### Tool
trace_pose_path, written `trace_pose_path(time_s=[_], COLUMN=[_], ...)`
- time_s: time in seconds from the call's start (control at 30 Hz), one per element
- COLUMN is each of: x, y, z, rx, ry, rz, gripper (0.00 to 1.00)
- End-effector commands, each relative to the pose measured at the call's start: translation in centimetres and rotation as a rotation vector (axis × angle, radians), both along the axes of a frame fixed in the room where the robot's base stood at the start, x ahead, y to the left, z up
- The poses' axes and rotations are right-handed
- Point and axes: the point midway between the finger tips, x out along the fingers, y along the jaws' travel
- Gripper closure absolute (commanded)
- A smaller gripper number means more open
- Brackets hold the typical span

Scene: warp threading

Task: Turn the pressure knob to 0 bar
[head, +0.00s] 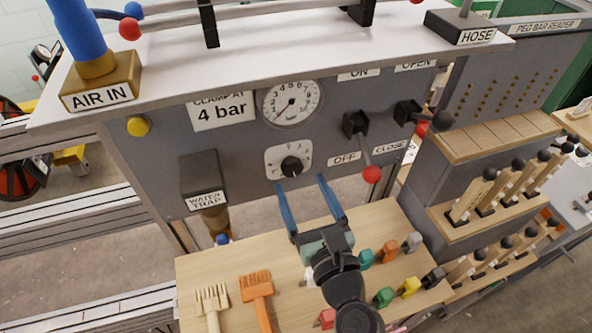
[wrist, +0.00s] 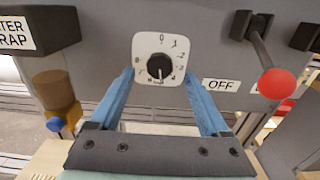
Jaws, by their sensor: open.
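The pressure knob (head: 291,166) is a small black round knob on a white square dial plate, below the gauge on the grey panel. In the wrist view the knob (wrist: 159,65) is near the upper middle, with 0 at the top of its plate (wrist: 141,42). A pale mark on the knob seems to point down, away from the 0; the exact number is too small to read. My gripper (head: 300,181) is open, its two blue fingers pointing at the panel, apart and below the knob in the head view.
A round pressure gauge (head: 291,102) sits above the knob, its needle pointing lower left. A red-tipped lever (head: 371,174) is right of the knob. The water trap (head: 205,180) is to the left. Brushes and coloured pieces lie on the wooden bench (head: 200,268) below.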

Motion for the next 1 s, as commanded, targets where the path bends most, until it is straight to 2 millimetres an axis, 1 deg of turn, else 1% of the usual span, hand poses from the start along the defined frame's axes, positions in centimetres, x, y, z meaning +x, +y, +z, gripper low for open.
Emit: trace_pose_path(time_s=[0.03, 0.1, 0.23, 0.4, 0.63, 0.67, 0.7, 0.87, 1.0], x=[0.9, 1.9, 3.2, 3.8, 3.8, 3.8, 3.8, 3.8, 3.8], y=[0.4, 0.6, 1.1, 1.3, 1.3, 1.3, 1.3, 1.3, 1.3], z=[0.1, 0.1, 0.1, 0.0, 0.0, 0.0, 0.0, 0.0, 0.0], rx=[0.001, 0.000, 0.000, -0.001, -0.001, -0.001, -0.001, -0.001, -0.001], ry=[-0.002, -0.001, -0.001, 0.001, 0.001, 0.001, 0.001, 0.000, 0.000], rz=[0.003, 0.001, 0.002, 0.001, 0.000, 0.000, 0.000, 0.000, 0.000], gripper=[0.20, 0.20, 0.20, 0.20, 0.20, 0.24, 0.31, 0.60, 0.85])
